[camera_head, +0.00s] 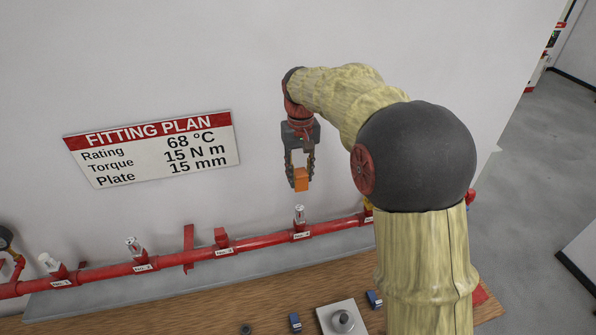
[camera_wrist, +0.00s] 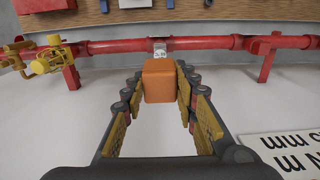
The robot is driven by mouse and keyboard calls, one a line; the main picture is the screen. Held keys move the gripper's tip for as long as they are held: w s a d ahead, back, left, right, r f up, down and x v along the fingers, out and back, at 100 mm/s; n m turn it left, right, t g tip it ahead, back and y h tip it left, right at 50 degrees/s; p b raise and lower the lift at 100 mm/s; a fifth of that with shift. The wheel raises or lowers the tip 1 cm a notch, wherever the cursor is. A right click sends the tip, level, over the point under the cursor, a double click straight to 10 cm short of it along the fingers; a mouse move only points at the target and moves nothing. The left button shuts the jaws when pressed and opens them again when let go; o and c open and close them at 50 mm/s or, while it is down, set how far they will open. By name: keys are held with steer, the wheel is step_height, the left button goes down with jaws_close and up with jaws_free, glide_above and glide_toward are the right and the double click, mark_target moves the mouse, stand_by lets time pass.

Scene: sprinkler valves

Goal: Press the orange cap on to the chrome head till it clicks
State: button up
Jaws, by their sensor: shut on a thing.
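My gripper (camera_head: 301,181) points down and is shut on the orange cap (camera_head: 301,178), a small block held between the fingertips. The wrist view shows the orange cap (camera_wrist: 159,80) between the two padded fingers. In the head view a chrome head (camera_head: 299,215) stands upright on the red pipe (camera_head: 264,244), below the cap and apart from it. In the wrist view the cap hides most of what lies behind it; a small labelled piece of the pipe (camera_wrist: 110,47) shows just above the cap. Two more heads, one chrome (camera_head: 134,246) and one whitish (camera_head: 49,262), stand further left.
A sign (camera_head: 152,148) headed "FITTING PLAN" hangs on the wall. A wooden bench (camera_head: 200,308) in front holds blue items (camera_head: 295,322) and a plate with a round grey part (camera_head: 342,320). A yellow valve (camera_wrist: 50,60) sits at the pipe's end. Red brackets (camera_head: 188,248) rise along the pipe.

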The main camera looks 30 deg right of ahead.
steer(key=shift+w+f, duration=0.15)
steer(key=shift+w, duration=0.15)
steer(key=shift+s+f, duration=0.15)
steer(key=shift+s, duration=0.2)
step_height(320, 180, down, 2)
steer(key=b, duration=0.5)
glide_above(300, 208)
steer(key=shift+w+f, duration=0.1)
steer(key=shift+f, duration=2.6)
steer(key=shift+f+b, duration=1.4)
steer(key=shift+f, duration=1.7)
steer(key=o, duration=1.2)
steer(key=shift+o, duration=0.2)
steer(key=shift+r+p, duration=2.45)
steer(key=shift+r, duration=1.55)
